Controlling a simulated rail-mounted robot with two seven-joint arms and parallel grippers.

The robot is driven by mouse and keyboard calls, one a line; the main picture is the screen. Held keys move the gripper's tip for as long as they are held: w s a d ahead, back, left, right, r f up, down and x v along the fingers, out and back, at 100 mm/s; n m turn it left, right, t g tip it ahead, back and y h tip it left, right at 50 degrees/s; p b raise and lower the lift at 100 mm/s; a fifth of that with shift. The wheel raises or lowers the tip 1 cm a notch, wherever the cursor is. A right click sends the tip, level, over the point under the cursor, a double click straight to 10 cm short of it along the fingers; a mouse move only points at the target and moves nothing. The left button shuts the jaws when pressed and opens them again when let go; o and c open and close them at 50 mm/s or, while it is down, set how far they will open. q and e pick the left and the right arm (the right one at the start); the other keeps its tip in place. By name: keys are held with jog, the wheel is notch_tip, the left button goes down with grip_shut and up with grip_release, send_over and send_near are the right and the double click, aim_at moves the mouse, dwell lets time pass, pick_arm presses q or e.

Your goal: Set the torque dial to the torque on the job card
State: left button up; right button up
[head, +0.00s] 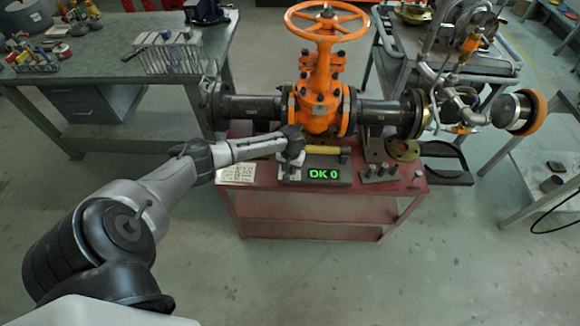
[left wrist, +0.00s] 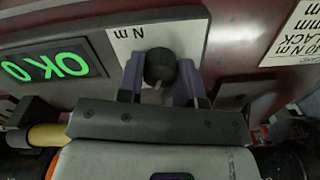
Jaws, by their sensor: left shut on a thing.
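The torque dial (left wrist: 160,66) is a dark round knob on a pale plate marked "N m", seen upside down in the left wrist view. My left gripper (left wrist: 160,78) has one finger on each side of the knob and is shut on it. In the head view my left gripper (head: 291,158) is at the left end of the tester, and its wrist hides the dial. The green display (head: 323,173) reads "OK 0". The job card (head: 236,174) lies left of the tester; in the left wrist view the card (left wrist: 298,40) is cropped, with "N m" partly readable. My right gripper is not in view.
A yellow-handled tool (head: 322,150) lies behind the display. The orange gate valve (head: 320,90) and its dark pipe stand close behind, above the red cart (head: 310,205). The floor in front is clear.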

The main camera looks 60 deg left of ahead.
pick_arm(q)
jog(key=n+p, duration=0.1)
jog(key=p, duration=0.1)
jog(key=n+p, duration=0.3)
jog(key=shift+r+p, duration=0.25)
jog(key=shift+p, duration=0.15)
jog(key=n+p, duration=0.2)
jog(key=n, duration=0.1)
jog(key=shift+f, duration=0.15)
jog(key=shift+n+p, duration=0.35)
jog(key=shift+n, duration=0.35)
jog(key=shift+f, duration=0.1)
jog(key=o, duration=0.9)
